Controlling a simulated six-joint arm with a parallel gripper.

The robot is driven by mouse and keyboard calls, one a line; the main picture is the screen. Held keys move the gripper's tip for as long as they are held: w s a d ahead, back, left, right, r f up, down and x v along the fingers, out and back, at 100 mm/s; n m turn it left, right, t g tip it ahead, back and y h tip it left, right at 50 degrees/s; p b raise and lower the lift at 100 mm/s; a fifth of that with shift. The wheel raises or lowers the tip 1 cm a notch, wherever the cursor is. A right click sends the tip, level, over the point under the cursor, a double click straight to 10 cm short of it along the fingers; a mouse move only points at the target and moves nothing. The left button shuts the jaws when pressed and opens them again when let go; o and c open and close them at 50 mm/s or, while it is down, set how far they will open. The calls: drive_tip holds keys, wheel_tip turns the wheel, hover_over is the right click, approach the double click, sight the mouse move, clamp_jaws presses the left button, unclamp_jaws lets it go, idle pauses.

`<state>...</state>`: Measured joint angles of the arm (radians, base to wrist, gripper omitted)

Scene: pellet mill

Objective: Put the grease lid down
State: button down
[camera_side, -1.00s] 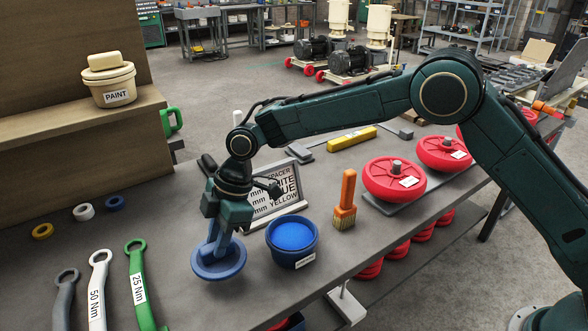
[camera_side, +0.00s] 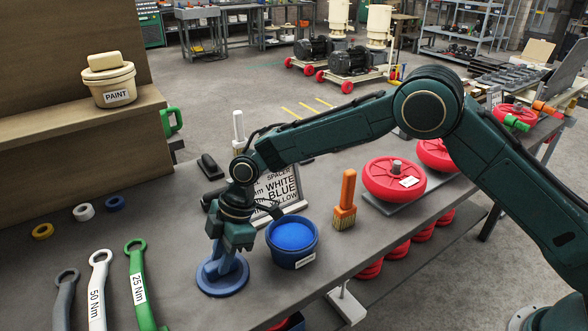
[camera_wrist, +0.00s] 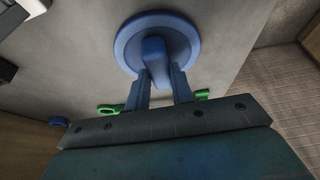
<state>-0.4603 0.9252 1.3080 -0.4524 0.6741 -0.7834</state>
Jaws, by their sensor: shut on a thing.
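The round blue grease lid (camera_side: 226,287) is at the bench, left of the open blue grease tub (camera_side: 292,258). My gripper (camera_side: 220,264) points down and is shut on the lid's raised handle. The lid looks level and on the bench top or very close to it; I cannot tell if it fully touches. In the wrist view, the lid (camera_wrist: 127,45) shows as a disc, with its handle (camera_wrist: 154,52) between the two fingers of my gripper (camera_wrist: 160,86). The tub shows bright blue grease inside.
Green (camera_side: 139,285), white (camera_side: 98,290) and grey (camera_side: 62,300) wrenches lie left of the lid. An orange-handled brush (camera_side: 345,200) and red wheels (camera_side: 393,180) are to the right. A spacer sign (camera_side: 283,190) stands behind the tub. The bench's front edge is close.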

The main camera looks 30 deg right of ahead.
drive_tip(key=shift+f, duration=0.15)
drive_tip(key=c, duration=1.2)
unclamp_jaws()
drive_tip(key=v, duration=1.2)
drive_tip(key=shift+d+r, duration=0.15)
drive_tip(key=shift+r, duration=0.15)
